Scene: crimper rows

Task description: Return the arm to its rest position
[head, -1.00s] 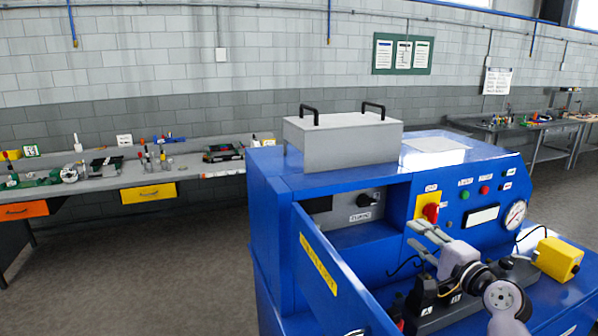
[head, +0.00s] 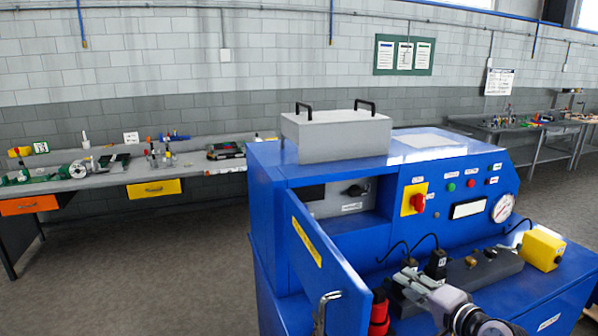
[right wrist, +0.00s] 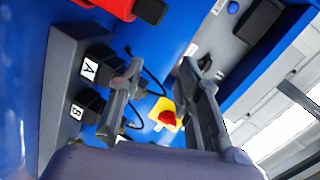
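My right gripper (head: 408,282) is low in front of the blue machine (head: 262,205), above its front ledge. In the right wrist view its two fingers (right wrist: 160,72) are spread apart with nothing between them. The red rotary switch (head: 418,203) on its yellow plate stands clear of the fingers. It also shows beyond the fingers in the right wrist view (right wrist: 167,117). Black plugs, marked A (right wrist: 92,68) and B (right wrist: 85,105), sit on a grey block beside the gripper. My left gripper is not in view.
The machine's blue door (head: 318,262) stands open at the left, a dial (head: 356,190) inside the compartment. A red-and-black thing (head: 379,315) is near the door. A yellow box (head: 543,250) and gauge (head: 503,208) are at the right. Floor (head: 160,270) at left is clear.

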